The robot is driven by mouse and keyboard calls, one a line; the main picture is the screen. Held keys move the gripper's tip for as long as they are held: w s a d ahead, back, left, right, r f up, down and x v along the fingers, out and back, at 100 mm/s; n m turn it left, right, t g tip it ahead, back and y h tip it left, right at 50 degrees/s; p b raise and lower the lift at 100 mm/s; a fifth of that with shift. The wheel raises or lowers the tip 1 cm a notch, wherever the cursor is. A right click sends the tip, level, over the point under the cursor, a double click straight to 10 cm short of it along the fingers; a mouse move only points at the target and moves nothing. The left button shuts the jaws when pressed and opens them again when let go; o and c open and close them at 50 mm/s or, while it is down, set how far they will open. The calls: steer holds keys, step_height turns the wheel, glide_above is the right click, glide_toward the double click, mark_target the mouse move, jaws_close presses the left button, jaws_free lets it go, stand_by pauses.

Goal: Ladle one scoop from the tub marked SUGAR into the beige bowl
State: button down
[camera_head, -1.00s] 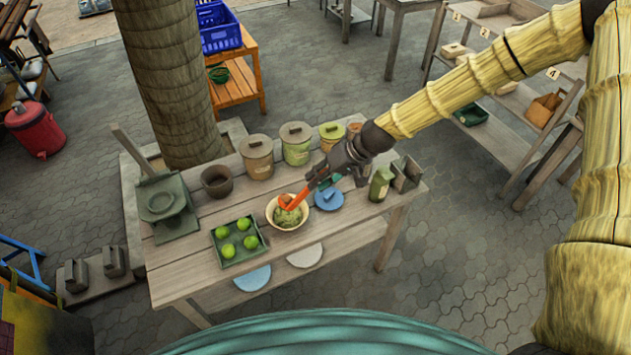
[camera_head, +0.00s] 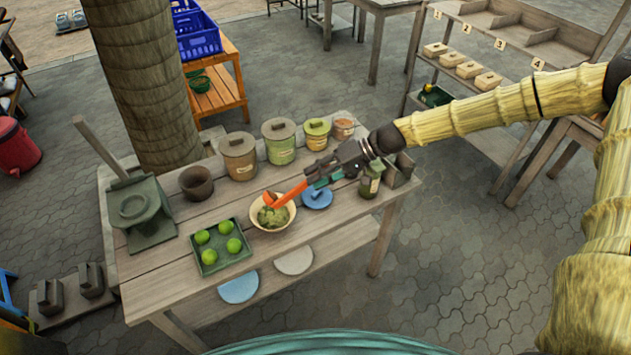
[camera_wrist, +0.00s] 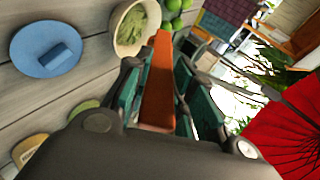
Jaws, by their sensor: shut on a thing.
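The beige bowl (camera_head: 287,223) stands on the wooden table with a green leafy-looking content; it also shows in the wrist view (camera_wrist: 122,45). My gripper (camera_head: 312,178) is shut on the orange handle of a ladle (camera_head: 290,194), also seen in the wrist view (camera_wrist: 159,85). The ladle's head end is over or in the bowl; I cannot tell whether it touches the content or carries anything. Several lidded tubs stand along the back edge: a brown one (camera_head: 239,160), a green one (camera_head: 279,145), a yellow-green one (camera_head: 317,136) and a small brown one (camera_head: 343,129). Their labels are too small to read.
A blue lid (camera_head: 317,197) lies right of the bowl. A green tray (camera_head: 222,262) of limes is left of it. A dark pot (camera_head: 196,184), a green press-like stand (camera_head: 140,212) and a green jar (camera_head: 369,184) also stand on the table.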

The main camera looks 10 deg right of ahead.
steer(key=f+b, duration=0.1)
steer(key=b, duration=0.1)
steer(key=d+f+y+b, duration=0.1)
steer(key=b, duration=0.1)
steer(key=f+y+b, duration=0.1)
steer(key=b, duration=0.1)
steer(key=shift+w+d+b, duration=0.25)
steer(key=shift+b, duration=0.1)
steer(key=shift+r, duration=0.15)
steer(key=shift+b, duration=1.25)
steer(key=b, duration=0.2)
steer(key=shift+r+b, duration=0.3)
steer(key=shift+r, duration=0.1)
